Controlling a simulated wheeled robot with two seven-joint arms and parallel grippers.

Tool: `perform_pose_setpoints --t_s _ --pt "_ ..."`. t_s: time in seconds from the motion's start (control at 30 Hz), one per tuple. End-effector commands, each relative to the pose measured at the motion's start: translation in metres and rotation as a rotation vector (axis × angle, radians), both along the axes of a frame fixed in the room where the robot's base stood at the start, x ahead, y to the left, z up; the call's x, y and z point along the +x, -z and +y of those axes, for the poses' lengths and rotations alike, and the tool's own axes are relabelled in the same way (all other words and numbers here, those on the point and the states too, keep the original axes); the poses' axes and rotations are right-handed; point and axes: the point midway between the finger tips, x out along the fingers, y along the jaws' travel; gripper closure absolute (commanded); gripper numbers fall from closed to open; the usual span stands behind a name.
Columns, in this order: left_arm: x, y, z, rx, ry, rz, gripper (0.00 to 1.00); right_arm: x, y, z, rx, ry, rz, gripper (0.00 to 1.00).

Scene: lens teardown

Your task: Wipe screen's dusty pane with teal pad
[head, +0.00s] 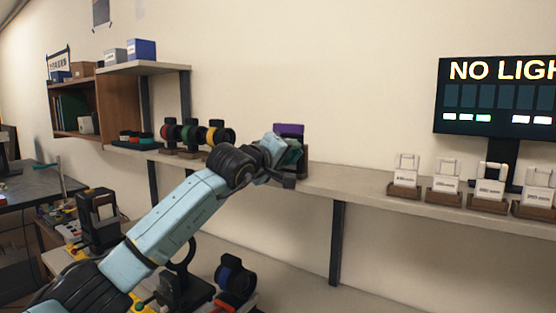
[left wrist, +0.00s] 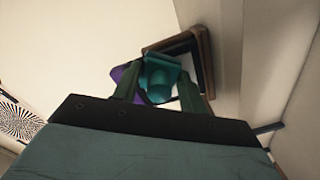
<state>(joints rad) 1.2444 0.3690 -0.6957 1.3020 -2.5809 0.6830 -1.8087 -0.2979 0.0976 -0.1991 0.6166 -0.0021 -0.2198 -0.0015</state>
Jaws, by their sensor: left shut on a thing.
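My left gripper (head: 288,168) is at the wall shelf, in front of a small brown-framed stand with a purple top (head: 289,130). In the left wrist view its two dark fingers (left wrist: 160,90) are shut on the teal pad (left wrist: 160,76). Just beyond the pad is a brown frame (left wrist: 207,62) with a dark border and a pale inner pane, partly covered by the pad and fingers. I cannot tell whether the pad touches the pane, and no dust can be made out. My right gripper is in neither view.
Several dark ringed lens-like pieces (head: 216,134) stand on the shelf left of my gripper. Several white-labelled holders (head: 404,179) and a display reading "NO LIGH" (head: 497,97) are at the right. The shelf (head: 345,183) between is clear.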

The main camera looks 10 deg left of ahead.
Motion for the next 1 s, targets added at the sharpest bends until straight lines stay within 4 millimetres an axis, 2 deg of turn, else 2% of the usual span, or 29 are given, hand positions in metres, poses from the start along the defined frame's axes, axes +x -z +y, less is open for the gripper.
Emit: perform_pose_setpoints --t_s 0.1,0.37,0.7,1.0 --pt "-0.004 0.002 -0.009 0.001 0.004 0.0 0.76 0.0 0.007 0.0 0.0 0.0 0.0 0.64" --pt "-0.001 0.0 -0.01 0.0 0.0 -0.002 0.76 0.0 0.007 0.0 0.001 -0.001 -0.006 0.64" --pt "0.007 0.0 0.018 0.001 -0.005 0.002 0.76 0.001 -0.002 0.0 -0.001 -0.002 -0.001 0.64" --pt "0.011 0.0 0.029 0.003 -0.004 0.001 0.76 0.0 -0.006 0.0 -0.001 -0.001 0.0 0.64"
